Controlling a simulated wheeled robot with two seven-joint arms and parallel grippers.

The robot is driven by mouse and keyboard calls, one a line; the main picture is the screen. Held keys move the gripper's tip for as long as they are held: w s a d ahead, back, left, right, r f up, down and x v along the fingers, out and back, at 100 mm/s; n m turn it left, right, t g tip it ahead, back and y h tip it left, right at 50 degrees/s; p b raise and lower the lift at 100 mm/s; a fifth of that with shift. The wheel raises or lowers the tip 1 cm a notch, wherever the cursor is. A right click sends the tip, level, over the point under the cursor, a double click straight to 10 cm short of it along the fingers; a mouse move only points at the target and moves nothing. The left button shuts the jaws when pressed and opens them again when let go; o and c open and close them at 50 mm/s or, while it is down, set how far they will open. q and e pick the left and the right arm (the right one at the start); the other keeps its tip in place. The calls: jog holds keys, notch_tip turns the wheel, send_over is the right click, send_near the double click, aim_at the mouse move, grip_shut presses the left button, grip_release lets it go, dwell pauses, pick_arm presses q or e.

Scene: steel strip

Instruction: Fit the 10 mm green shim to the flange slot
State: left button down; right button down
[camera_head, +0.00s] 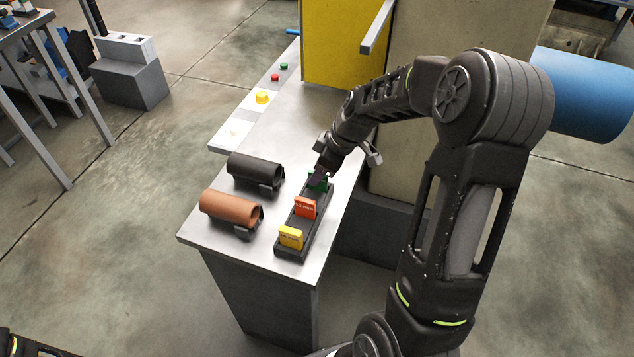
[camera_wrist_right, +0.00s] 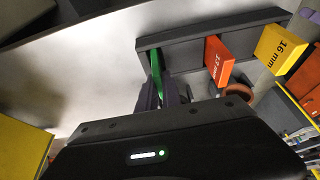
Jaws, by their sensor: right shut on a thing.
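The green shim (camera_head: 318,183) is at the far end of the dark shim rack (camera_head: 291,252), and it appears to be still in its place there. It also shows edge-on in the right wrist view (camera_wrist_right: 157,72). My right gripper (camera_head: 321,174) reaches down from the upper right and is shut on the green shim; its fingers partly cover it. An orange shim (camera_head: 305,207) and a yellow shim (camera_head: 291,237) stand in the same rack; the yellow one reads 16 mm in the right wrist view (camera_wrist_right: 281,50). I cannot make out the flange slot. My left gripper is out of view.
A black cylinder (camera_head: 250,169) and a copper-coloured cylinder (camera_head: 226,208) lie in holders left of the rack. Red and green buttons and a yellow knob (camera_head: 262,97) are farther back. A yellow panel (camera_head: 338,43) stands behind. The steel tabletop (camera_head: 300,118) is clear behind the cylinders.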

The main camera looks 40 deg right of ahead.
jog(key=shift+r, duration=0.1)
jog(key=shift+r+p, duration=1)
jog(key=shift+r, duration=0.95)
